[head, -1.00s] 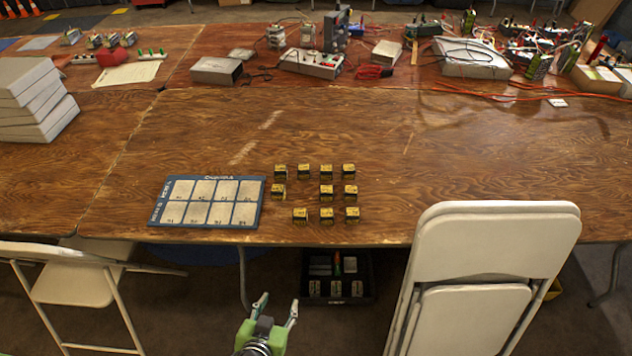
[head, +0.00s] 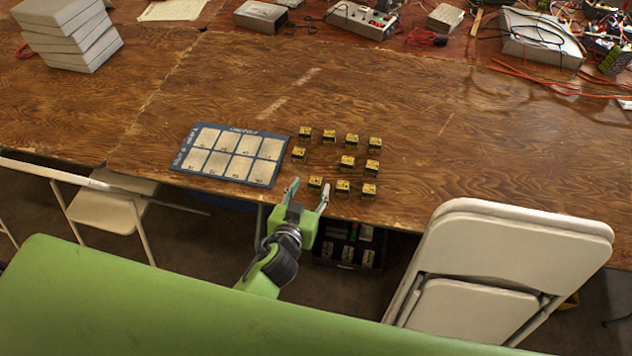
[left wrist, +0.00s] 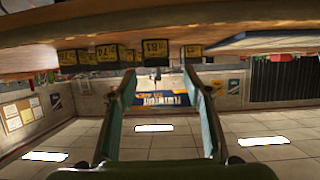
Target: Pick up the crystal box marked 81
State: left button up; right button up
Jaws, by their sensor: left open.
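Small black boxes with yellow tops stand in loose rows on the wooden table. In the left wrist view, which looks upside down, the box marked 81 (left wrist: 155,48) shows its yellow label above the gap between my fingertips. It appears to be the front-left box (head: 315,184) in the head view, where labels are too small to read. My left gripper (head: 308,192) is open and empty at the table's front edge, just short of that box. It also shows in the left wrist view (left wrist: 158,76). My right gripper is not in view.
A blue board with pale cells (head: 232,154) lies left of the boxes. A folded white chair (head: 490,262) stands at the front right, another chair (head: 110,205) at the left. A black bin (head: 347,250) sits under the table. The tabletop right of the boxes is clear.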

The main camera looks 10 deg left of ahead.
aim_at(315, 181)
pick_arm(q)
jog(key=shift+d+p+x, duration=0.1)
jog(key=shift+p+x, duration=0.1)
jog(key=shift+x, duration=1.15)
jog(key=shift+d+p+x, duration=0.15)
jog(key=shift+x, duration=1.15)
jog(key=shift+s, duration=0.1)
jog(key=c, duration=1)
